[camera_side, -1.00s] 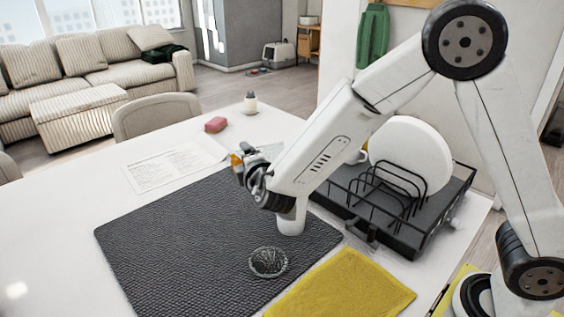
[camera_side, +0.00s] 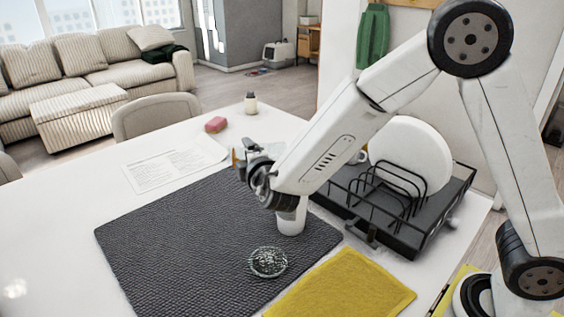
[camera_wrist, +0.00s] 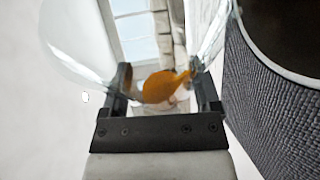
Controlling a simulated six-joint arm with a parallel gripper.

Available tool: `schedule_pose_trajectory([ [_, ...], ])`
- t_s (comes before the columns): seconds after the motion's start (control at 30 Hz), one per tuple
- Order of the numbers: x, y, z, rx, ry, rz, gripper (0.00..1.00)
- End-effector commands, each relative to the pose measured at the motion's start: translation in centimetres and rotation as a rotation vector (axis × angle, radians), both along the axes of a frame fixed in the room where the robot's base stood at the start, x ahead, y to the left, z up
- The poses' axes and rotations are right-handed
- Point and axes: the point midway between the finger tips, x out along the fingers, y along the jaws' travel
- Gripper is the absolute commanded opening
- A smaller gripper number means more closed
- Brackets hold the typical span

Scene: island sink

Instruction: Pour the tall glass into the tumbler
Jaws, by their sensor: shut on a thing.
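My gripper (camera_wrist: 162,90) is shut on a clear tall glass (camera_wrist: 78,40) holding some orange liquid (camera_wrist: 160,88). The liquid lies aslant, and the glass looks tilted in the wrist view. In the side view my gripper (camera_side: 250,154) is above the far part of the dark mat; the glass there is mostly hidden, with a little orange showing. A short clear patterned glass (camera_side: 268,262), perhaps the tumbler, stands on the mat nearer the camera, apart from my gripper. I cannot make out any liquid in it.
A white cup (camera_side: 291,217) stands on the dark mat (camera_side: 170,250), its top hidden by my arm; a dark-centred rim (camera_wrist: 285,65) shows close by in the wrist view. A black dish rack (camera_side: 420,225) stands right, a yellow cloth (camera_side: 345,290) in front.

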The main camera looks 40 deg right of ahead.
Motion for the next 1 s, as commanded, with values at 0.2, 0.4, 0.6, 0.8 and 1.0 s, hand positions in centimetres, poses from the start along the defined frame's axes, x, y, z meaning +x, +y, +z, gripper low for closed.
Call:
schedule_pose_trajectory([
  [0.2, -0.1, -0.1, 0.3, 0.026, -0.027, -0.001, 0.09],
  [0.4, -0.2, -0.2, 0.8, 0.069, -0.069, 0.000, 0.09],
  [0.6, 0.0, -0.1, 0.4, 0.038, -0.036, -0.001, 0.09],
  [0.8, 0.3, 0.3, -1.0, -0.095, 0.092, 0.000, 0.09],
  [1.0, 0.9, 0.9, -0.7, -0.163, 0.159, 0.000, 0.09],
])
